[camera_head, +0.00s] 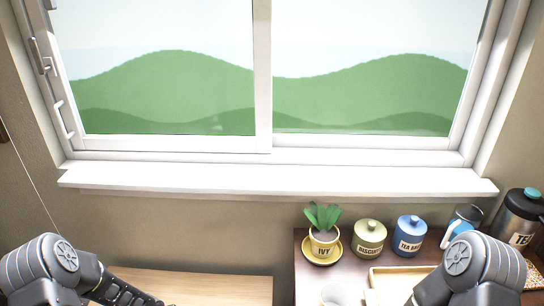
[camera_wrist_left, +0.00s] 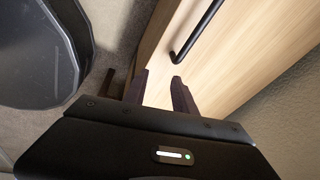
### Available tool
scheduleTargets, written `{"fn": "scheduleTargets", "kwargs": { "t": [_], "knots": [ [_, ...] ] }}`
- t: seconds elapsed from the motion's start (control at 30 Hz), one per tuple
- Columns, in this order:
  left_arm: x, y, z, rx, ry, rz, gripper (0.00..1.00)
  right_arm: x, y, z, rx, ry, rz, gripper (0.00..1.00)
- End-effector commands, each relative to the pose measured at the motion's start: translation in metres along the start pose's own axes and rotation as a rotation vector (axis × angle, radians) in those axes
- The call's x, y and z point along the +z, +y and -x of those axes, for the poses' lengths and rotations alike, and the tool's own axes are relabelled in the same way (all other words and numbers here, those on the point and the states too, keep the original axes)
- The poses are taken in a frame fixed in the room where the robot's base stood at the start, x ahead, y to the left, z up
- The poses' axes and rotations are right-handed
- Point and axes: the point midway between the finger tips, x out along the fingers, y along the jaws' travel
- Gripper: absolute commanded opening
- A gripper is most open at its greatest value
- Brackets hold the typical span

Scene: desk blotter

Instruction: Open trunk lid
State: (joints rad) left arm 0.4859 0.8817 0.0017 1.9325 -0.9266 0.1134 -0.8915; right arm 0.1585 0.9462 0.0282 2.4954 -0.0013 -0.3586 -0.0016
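The trunk shows as a pale wooden top (camera_head: 215,287) low in the head view, below the window and left of the dark table. In the left wrist view its pale wood surface (camera_wrist_left: 245,55) carries a black bar handle (camera_wrist_left: 200,32). My left gripper (camera_wrist_left: 159,78) is open, with its two dark fingers apart and nothing between them. The handle's near end lies just beyond the right fingertip in the picture; I cannot tell whether they touch. My right gripper is not in view.
A dark table (camera_head: 300,274) on the right holds an ivy pot (camera_head: 322,242), a green biscuit jar (camera_head: 369,239), a blue tea bags jar (camera_head: 409,237), a flask (camera_head: 519,218) and a tray (camera_head: 392,275). A white window sill (camera_head: 270,182) juts out above.

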Motion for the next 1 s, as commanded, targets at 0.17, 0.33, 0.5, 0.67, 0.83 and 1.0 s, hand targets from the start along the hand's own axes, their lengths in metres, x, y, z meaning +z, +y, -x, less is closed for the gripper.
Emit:
{"fn": "scheduleTargets", "kwargs": {
  "t": [0.17,0.33,0.5,0.67,0.83,1.0],
  "knots": [
    [-0.102,0.077,0.018,0.119,0.141,0.46,0.32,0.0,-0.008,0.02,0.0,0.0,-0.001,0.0],
    [-0.166,0.165,0.05,0.249,0.13,1.028,0.32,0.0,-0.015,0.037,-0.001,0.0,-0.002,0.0],
    [-0.175,0.218,0.07,0.277,0.038,1.389,0.32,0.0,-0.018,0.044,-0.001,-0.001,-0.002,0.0],
    [-0.173,0.227,0.073,0.273,0.014,1.465,0.32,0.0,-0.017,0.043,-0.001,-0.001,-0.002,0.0],
    [-0.173,0.226,0.072,0.273,0.015,1.463,0.31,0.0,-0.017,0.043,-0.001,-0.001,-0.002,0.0],
    [-0.173,0.226,0.072,0.273,0.016,1.461,0.17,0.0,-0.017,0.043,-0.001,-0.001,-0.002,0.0]
  ]
}}
